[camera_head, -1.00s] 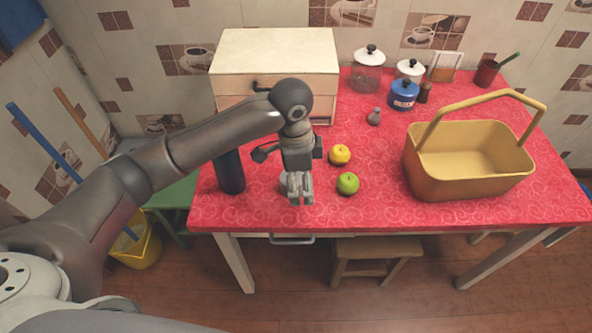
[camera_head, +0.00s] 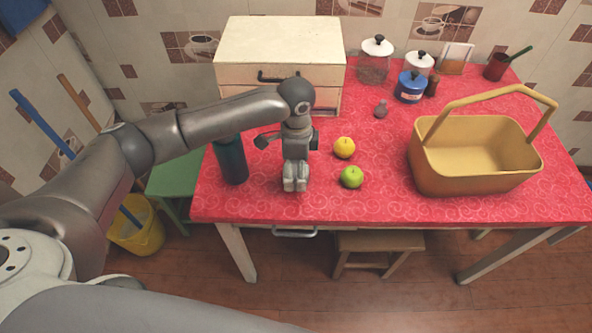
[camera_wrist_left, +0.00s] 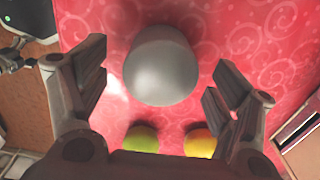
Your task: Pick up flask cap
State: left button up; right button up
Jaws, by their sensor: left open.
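The flask cap (camera_wrist_left: 162,70) is a smooth grey rounded cup shape, standing on the red cloth in the left wrist view. It lies between the two spread fingers of my left gripper, with space on both sides. In the head view, my left gripper (camera_head: 295,186) points down over the near left part of the table and hides the cap. It is open and holds nothing. The dark teal flask (camera_head: 231,160) stands upright just left of it. My right gripper is not in view.
A yellow fruit (camera_head: 344,148) and a green apple (camera_head: 352,177) lie close to the right of the gripper. A tan basket (camera_head: 475,182) stands further right. A white drawer box (camera_head: 279,45) is behind. The red table's (camera_head: 330,207) front edge is near.

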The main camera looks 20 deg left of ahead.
pick_arm(q)
notch_tip(320, 180, down, 2)
jog(key=shift+f, duration=0.1)
jog(key=c, duration=1)
